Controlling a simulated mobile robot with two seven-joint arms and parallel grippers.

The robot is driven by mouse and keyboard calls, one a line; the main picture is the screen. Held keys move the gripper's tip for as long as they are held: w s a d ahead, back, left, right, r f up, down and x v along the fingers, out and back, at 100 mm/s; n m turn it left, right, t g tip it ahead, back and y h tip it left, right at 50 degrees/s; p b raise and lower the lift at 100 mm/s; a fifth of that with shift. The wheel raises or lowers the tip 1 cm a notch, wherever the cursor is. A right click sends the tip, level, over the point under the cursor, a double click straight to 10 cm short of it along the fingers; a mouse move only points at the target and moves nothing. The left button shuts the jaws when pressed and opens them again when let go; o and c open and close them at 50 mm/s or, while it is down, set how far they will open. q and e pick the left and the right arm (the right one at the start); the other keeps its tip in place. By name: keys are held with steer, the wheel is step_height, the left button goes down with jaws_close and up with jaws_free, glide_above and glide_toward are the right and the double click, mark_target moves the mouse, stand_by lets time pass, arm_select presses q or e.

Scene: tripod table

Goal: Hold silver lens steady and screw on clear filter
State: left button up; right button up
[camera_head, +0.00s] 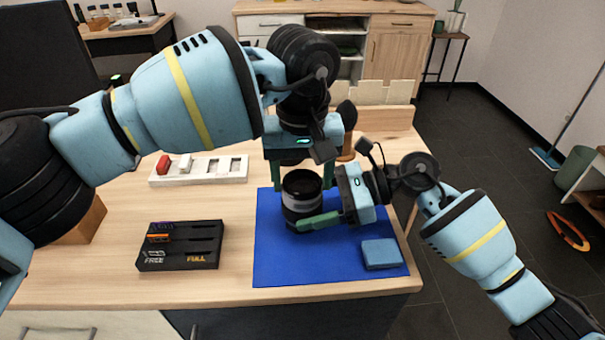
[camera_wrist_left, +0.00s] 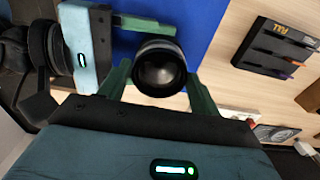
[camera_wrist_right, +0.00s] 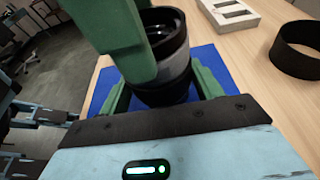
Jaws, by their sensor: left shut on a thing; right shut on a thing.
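The silver lens (camera_head: 303,210), black with a silver-grey band, stands upright on the blue mat (camera_head: 275,265). My right gripper (camera_head: 310,216) comes in from the right and is shut around its lower body; its fingers flank the lens in the right wrist view (camera_wrist_right: 160,92). My left gripper (camera_head: 301,178) points down from above, its fingers on either side of the lens top. It is shut on a dark round rim there, seen in the left wrist view (camera_wrist_left: 160,68). I take this rim for the clear filter (camera_wrist_left: 160,50), but cannot make out its glass or a seam.
A blue folded cloth (camera_head: 381,253) lies at the mat's right. A black FREE/FULL battery holder (camera_head: 180,259) stands left of the mat, and a white slotted tray (camera_head: 225,172) behind it. A black ring (camera_wrist_right: 297,48) shows on the table in the right wrist view.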

arm_select(q)
steer(key=shift+f+m, duration=0.2)
steer(key=shift+m, duration=0.6)
steer(key=shift+m, duration=1.5)
steer(key=shift+f, duration=0.1)
steer(key=shift+a+m, duration=0.1)
steer(key=shift+m, duration=1.4)
steer(key=shift+m, duration=1.5)
